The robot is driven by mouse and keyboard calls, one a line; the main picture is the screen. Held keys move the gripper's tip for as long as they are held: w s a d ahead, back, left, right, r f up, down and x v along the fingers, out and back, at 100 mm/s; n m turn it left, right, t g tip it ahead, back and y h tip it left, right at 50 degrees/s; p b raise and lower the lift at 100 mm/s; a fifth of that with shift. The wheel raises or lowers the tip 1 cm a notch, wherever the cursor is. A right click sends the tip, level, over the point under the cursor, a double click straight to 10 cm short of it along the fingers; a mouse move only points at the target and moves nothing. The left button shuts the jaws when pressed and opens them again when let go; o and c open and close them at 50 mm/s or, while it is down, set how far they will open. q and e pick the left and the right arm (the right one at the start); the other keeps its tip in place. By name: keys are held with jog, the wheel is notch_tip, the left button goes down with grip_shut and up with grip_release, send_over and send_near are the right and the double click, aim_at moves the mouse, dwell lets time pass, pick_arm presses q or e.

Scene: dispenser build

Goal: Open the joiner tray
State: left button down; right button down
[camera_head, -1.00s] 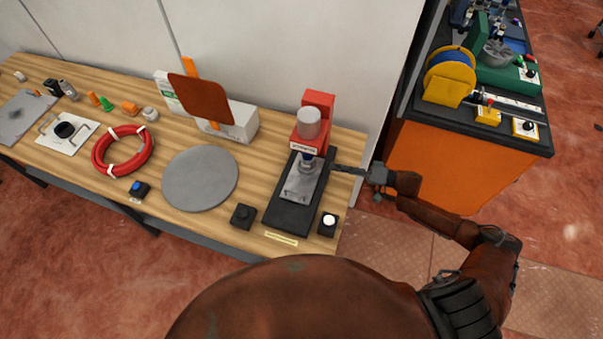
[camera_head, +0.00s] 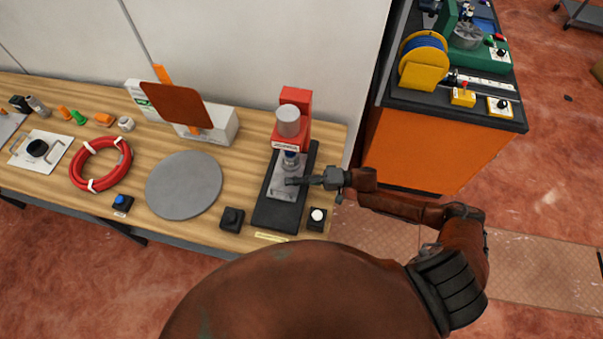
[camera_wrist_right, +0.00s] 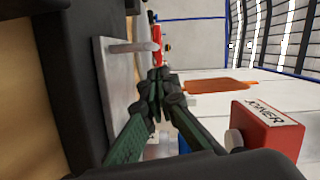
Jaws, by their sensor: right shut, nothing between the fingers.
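The joiner is a red machine (camera_head: 295,108) with a grey cylinder in its head, standing on a black base (camera_head: 271,214). Its silver tray (camera_head: 284,195) lies on that base below the head; it also shows in the right wrist view as a pale plate (camera_wrist_right: 112,100) with a short round post (camera_wrist_right: 131,47) standing from it. My left gripper is not in view.
A white-topped button box (camera_head: 317,216) and a black knob box (camera_head: 232,217) flank the base. An orange cabinet (camera_head: 420,148) with machines on top stands right of the table.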

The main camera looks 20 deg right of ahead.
aim_at(289, 201)
jog(key=shift+s+a, duration=0.4)
jog(key=shift+s, duration=0.25)
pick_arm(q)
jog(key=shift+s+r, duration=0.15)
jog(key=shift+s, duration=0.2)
pick_arm(e)
jog(key=shift+a+f, duration=0.1)
jog(key=shift+s, duration=0.1)
